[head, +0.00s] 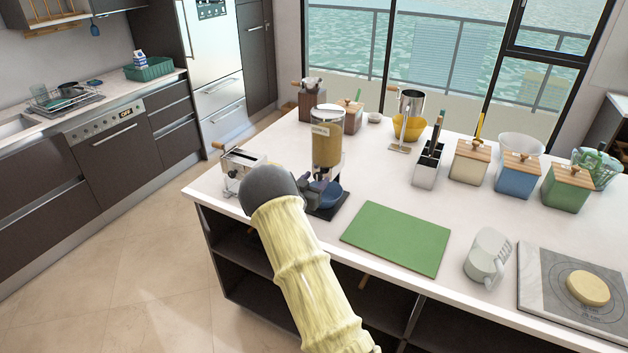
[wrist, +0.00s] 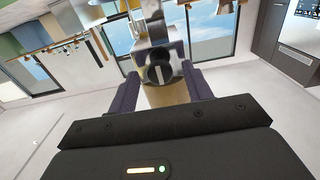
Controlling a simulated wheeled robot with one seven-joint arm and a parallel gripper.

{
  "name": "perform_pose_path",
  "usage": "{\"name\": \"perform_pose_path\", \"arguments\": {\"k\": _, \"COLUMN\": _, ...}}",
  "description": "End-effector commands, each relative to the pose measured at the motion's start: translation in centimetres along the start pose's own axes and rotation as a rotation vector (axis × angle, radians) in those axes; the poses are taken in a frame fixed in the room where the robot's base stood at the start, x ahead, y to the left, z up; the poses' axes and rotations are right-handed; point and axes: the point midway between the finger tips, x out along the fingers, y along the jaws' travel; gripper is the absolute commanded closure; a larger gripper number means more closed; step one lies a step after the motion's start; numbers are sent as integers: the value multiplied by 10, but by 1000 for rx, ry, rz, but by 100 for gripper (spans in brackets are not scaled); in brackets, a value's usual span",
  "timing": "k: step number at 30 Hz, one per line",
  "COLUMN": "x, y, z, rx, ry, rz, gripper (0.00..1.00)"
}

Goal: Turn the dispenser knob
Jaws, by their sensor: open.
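The dispenser (head: 327,143), a clear cylinder filled with tan contents, stands near the left end of the white island counter. Its dark round knob (wrist: 160,72) with a pale slot shows in the wrist view, in a metallic housing. The knob lies between the open purple fingers of my gripper (wrist: 160,85) in that picture, with a visible gap on each side. I cannot tell the depth between knob and fingertips. In the head view my gripper (head: 312,190) is at the dispenser's lower front, and my arm partly hides this area.
A blue bowl (head: 331,194) sits below the dispenser on a dark base. Canisters and a utensil holder (head: 428,165) stand further back.

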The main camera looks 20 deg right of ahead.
Motion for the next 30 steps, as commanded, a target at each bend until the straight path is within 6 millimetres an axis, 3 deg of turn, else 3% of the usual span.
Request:
{"name": "perform_pose_path", "arguments": {"k": 5, "x": 0, "y": 0, "z": 0, "rx": 0, "ry": 0, "rz": 0, "gripper": 50}}
{"name": "perform_pose_path", "arguments": {"k": 12, "x": -1, "y": 0, "z": 0, "rx": 0, "ry": -1, "rz": 0, "gripper": 94}}
{"name": "perform_pose_path", "arguments": {"k": 30, "x": -1, "y": -1, "z": 6, "rx": 137, "ry": -2, "rz": -1, "gripper": 94}}
